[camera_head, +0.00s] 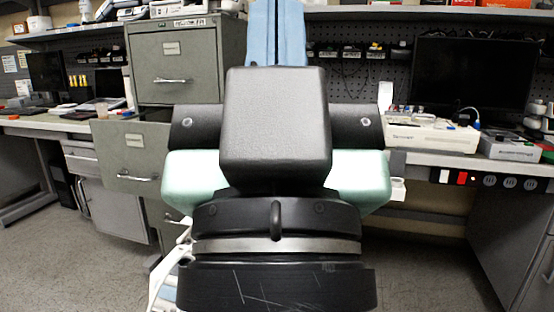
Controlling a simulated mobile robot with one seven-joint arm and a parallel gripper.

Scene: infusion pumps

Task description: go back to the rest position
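My gripper does not show in the head view, and no arm link of mine can be made out for certain. A large black block with rounded edges (275,125) fills the middle of the view. Pale mint-green parts (357,181) stick out on both sides below it. A scratched black base with a metal band (277,245) is under it. I cannot tell whether this structure is part of my body or a piece of furniture. It hides much of what lies behind it. No infusion pump can be clearly picked out.
A grey filing cabinet (176,66) stands left of centre, with a lower drawer (133,155) pulled out. A right bench carries a white device (430,133) and a dark monitor (474,82). A cluttered desk (50,124) is at left. Bare floor (50,250) shows at lower left.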

